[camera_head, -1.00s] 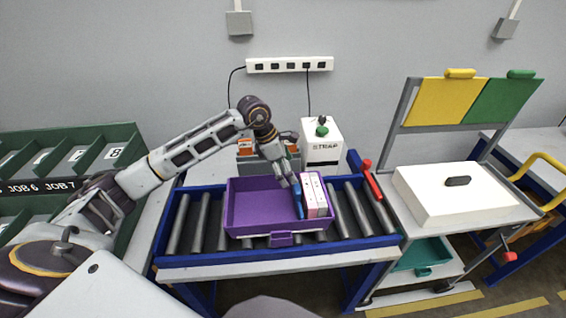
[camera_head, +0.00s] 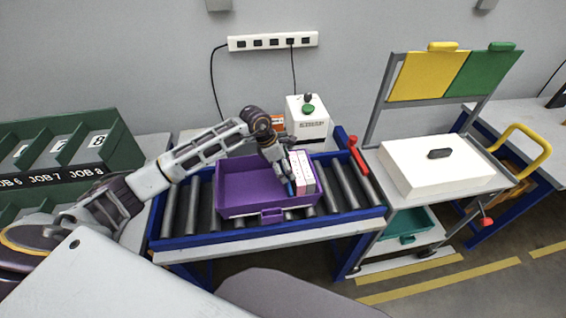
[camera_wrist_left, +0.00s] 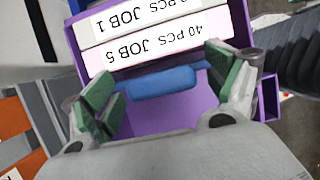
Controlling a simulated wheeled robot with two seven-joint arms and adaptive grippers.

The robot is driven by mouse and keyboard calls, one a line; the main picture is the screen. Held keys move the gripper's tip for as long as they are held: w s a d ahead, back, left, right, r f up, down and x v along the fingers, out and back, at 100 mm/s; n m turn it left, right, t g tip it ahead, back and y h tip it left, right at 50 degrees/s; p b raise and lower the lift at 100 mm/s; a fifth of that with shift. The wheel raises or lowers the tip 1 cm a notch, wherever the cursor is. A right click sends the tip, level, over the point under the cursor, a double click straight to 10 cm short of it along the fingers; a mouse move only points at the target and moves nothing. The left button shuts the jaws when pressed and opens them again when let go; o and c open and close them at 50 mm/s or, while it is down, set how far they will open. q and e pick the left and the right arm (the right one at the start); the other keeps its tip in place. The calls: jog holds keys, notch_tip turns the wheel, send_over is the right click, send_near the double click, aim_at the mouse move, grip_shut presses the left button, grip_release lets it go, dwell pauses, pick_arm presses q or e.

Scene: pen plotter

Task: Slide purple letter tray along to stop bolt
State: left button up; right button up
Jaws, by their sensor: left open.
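The purple letter tray (camera_head: 240,190) sits on the roller conveyor, towards its middle. White and pink packs (camera_head: 302,172) stand at its right end; in the left wrist view they are labelled JOB 1 and JOB 5 (camera_wrist_left: 140,42). My left gripper (camera_head: 289,186) reaches down into the tray, just left of the packs. In the left wrist view its green-padded fingers (camera_wrist_left: 165,95) are spread apart, with a blue bar (camera_wrist_left: 165,83) showing between them; contact cannot be told. A red handle (camera_head: 358,156) stands at the conveyor's right end; I cannot tell whether it is the stop bolt.
Bare rollers (camera_head: 345,184) lie right of the tray, and more lie left. A STRAP machine (camera_head: 307,124) stands behind the conveyor. A trolley with a white box (camera_head: 435,167) stands to the right. Green JOB bins (camera_head: 75,150) are at the left.

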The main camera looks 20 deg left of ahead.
pick_arm(q)
jog(key=c, duration=1.5)
jog(key=shift+c, duration=0.2)
jog(key=shift+d, duration=0.1)
